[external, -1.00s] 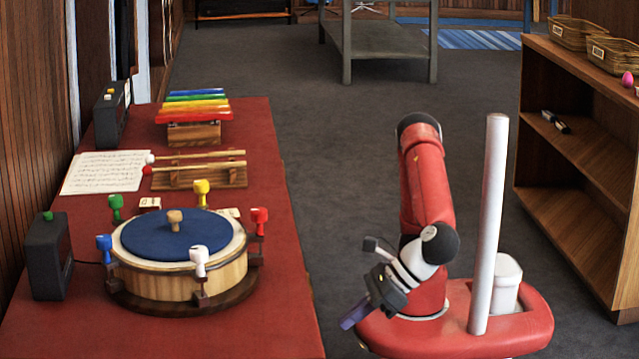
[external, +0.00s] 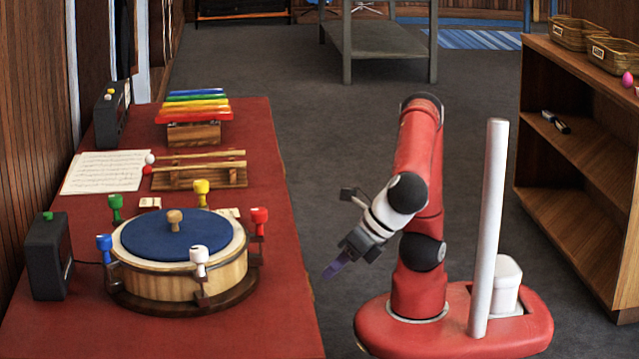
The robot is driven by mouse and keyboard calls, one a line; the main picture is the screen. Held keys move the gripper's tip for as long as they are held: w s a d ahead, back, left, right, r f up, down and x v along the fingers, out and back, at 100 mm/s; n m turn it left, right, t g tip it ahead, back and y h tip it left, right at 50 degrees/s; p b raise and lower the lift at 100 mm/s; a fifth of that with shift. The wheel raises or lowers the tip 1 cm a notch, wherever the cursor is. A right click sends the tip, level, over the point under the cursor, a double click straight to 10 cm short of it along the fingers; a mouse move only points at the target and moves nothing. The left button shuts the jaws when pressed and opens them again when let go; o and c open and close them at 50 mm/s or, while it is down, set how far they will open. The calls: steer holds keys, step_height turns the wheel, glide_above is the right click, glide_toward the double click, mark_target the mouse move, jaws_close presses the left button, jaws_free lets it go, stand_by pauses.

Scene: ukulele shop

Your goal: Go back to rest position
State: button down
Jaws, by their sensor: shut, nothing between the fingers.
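My gripper (external: 334,270) is in the external view, at the end of my red arm, pointing down and to the left. Its purple fingers are together with nothing held between them. It hangs in the air by the right edge of the red table (external: 290,290), to the right of the drum, touching nothing that I can see. My arm rises from my red base and folds forward, with the wrist in front of it.
On the red table stand a round drum (external: 180,285) with a blue top and coloured pegs, a rainbow xylophone (external: 193,110), mallets on a rack (external: 200,178), sheet music (external: 105,172) and dark speakers (external: 48,255). A wooden shelf (external: 575,150) stands right.

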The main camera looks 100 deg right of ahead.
steer(key=w+d+f+m+g, duration=0.1)
steer(key=d+f+m+g, duration=0.15)
steer(key=d+m, duration=1.5)
steer(key=s+d+f+m, duration=0.1)
steer(key=s+d+m, duration=0.2)
steer(key=d+m, duration=0.3)
steer(key=s+d+f+m+y+p, duration=0.1)
steer(key=d+m, duration=0.5)
steer(key=d, duration=0.7)
steer(key=shift+s+d+f+y, duration=0.25)
steer(key=shift+s+f, duration=0.35)
steer(key=shift+s, duration=0.6)
steer(key=shift+a, duration=0.1)
